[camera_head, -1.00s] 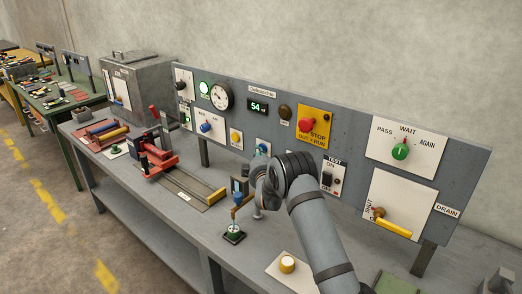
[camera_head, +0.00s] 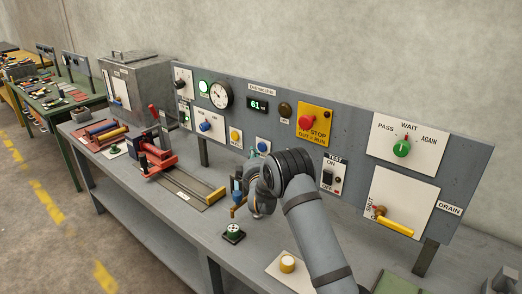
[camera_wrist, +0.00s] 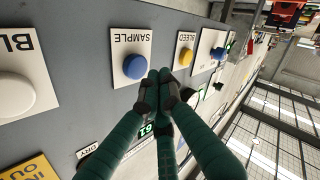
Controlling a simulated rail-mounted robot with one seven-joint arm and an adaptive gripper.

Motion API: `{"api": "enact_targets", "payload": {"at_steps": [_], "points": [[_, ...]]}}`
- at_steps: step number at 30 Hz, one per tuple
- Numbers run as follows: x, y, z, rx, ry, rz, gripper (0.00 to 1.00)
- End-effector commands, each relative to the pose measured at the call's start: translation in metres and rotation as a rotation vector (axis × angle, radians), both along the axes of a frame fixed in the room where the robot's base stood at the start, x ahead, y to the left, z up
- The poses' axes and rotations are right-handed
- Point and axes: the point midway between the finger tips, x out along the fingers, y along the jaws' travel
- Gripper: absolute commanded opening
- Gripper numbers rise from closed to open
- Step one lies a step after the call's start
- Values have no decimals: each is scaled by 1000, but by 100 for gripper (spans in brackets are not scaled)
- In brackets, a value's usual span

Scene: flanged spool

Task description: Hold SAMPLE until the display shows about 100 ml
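The SAMPLE button is a blue round cap on a white plate, clear in the wrist view (camera_wrist: 134,66) and small in the head view (camera_head: 262,146). My gripper (camera_wrist: 158,76) has its dark fingertips together, with nothing seen between them. The tips are beside the button's edge in the wrist view; I cannot tell whether they touch it. In the head view the teal fingers (camera_head: 253,156) show just left of the button, partly hidden by my arm. The display (camera_head: 257,105) reads 61 ml; it also shows behind my fingers in the wrist view (camera_wrist: 147,131).
The yellow BLEED button (camera_wrist: 186,57) is close by on the panel. A red STOP button (camera_head: 306,124), a TEST switch (camera_head: 328,178), a green knob (camera_head: 401,149) and a yellow DRAIN lever (camera_head: 394,226) are to the right. A green-topped piece (camera_head: 233,231) stands on the bench.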

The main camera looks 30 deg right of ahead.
Motion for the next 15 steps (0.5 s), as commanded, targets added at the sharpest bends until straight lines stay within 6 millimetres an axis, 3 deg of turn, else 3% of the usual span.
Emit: {"api": "enact_targets", "payload": {"at_steps": [9, 15], "points": [[-12, 30, -3, 0, -1, 2, 0], [-16, 36, -1, -1, 0, 1, 0]]}}
